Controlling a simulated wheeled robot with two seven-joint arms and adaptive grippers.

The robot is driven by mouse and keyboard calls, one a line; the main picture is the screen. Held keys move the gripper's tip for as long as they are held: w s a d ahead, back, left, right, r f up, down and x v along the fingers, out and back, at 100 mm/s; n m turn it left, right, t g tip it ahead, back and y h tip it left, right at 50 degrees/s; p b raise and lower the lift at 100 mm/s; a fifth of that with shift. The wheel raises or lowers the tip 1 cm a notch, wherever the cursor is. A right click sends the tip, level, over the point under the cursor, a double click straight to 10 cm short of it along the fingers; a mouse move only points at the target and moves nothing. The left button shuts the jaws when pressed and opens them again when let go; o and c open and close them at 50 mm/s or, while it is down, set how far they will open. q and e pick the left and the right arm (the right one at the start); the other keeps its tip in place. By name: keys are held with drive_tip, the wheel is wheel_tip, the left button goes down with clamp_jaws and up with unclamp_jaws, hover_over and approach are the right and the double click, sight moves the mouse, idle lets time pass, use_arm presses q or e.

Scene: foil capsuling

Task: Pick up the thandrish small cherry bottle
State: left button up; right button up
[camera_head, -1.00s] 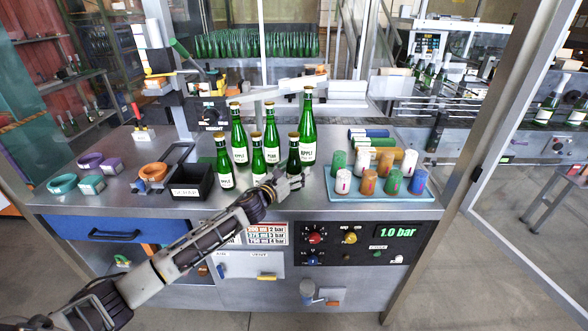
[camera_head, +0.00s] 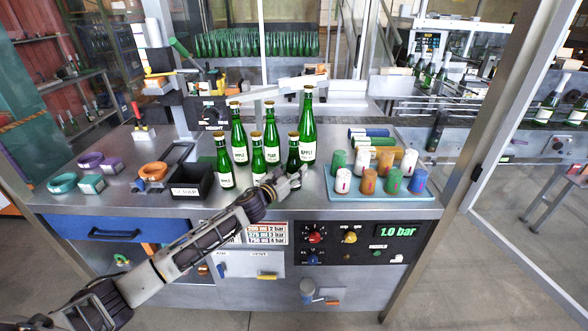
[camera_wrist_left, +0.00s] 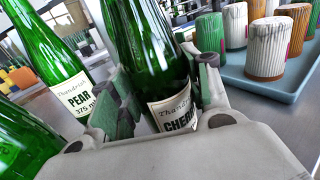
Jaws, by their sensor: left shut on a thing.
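The small cherry bottle (camera_head: 293,152) is dark green with a gold cap and stands upright at the front right of the bottle group. Its cream label reading "Thandri... CHER" shows in the left wrist view (camera_wrist_left: 174,110), partly covered by a finger. My left gripper (camera_head: 292,178) reaches it low from the front. In the left wrist view my left gripper (camera_wrist_left: 162,92) has one finger on each side of the bottle and is shut on it. The bottle's base is hidden behind the gripper. My right gripper is not in view.
Several green apple and pear bottles stand close to the left and behind; a pear bottle (camera_wrist_left: 62,75) is beside my left finger. A blue tray (camera_head: 345,194) of coloured capsules is close on the right. A black scrap bin (camera_head: 190,187) stands left.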

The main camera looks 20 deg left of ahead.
sight(291, 146)
use_arm(q)
drive_tip(key=shift+r, duration=1.1)
wheel_tip(291, 146, up, 6)
drive_tip(key=shift+f+p, duration=0.1)
drive_tip(key=shift+p, duration=0.5)
drive_tip(key=shift+r, duration=1.05)
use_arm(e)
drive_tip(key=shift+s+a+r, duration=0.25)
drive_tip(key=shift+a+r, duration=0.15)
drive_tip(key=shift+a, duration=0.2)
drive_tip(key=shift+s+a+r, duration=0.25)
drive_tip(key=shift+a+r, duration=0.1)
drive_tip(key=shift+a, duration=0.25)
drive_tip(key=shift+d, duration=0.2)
